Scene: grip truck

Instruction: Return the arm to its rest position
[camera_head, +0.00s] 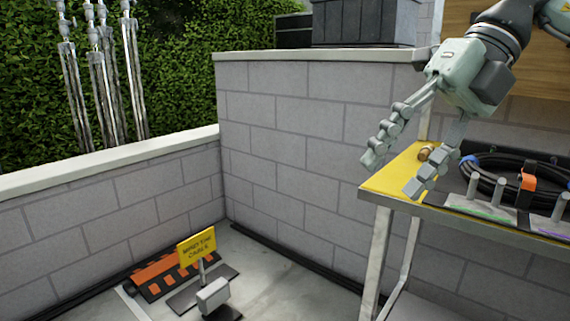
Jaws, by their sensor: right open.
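My right gripper (392,179) comes in from the upper right, its two segmented fingers spread wide and pointing down and left. It is open, with nothing between the fingertips. It appears in front of the left end of a yellow-topped table (392,183). My right arm (500,30) reaches in from the top right corner. My left gripper is not in the picture.
On the table lie a small orange-brown cylinder (426,152), a coiled black cable (485,177) and grey pegged blocks (482,210). Grey block walls (300,130) stand behind. A yellow sign (197,247) and an orange-black ramp (160,277) are on the floor.

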